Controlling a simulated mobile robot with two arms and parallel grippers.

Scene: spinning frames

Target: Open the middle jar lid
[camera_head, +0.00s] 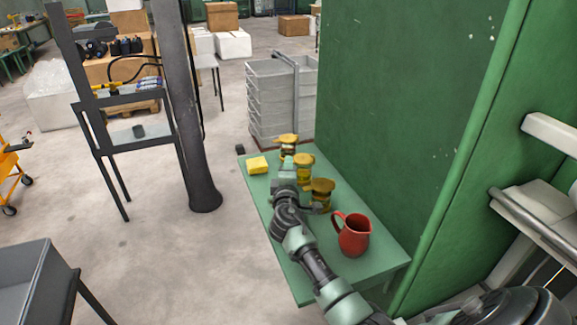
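Three jars with yellow-brown lids stand in a row on a green table (345,262): the far jar (288,141), the middle jar (304,170) and the near jar (321,194). The middle jar's lid (303,159) sits on top of it. My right arm reaches in from the lower right, and my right gripper (287,165) is just left of the middle jar, close to the far jar too. I cannot tell whether it touches either jar or whether its fingers are open. My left gripper is not in view.
A red pitcher (353,235) stands on the near part of the table, right of my arm. A yellow block (257,165) lies at the far left corner. A tall green panel (400,110) borders the table's right side. Grey stacked crates (270,100) stand behind.

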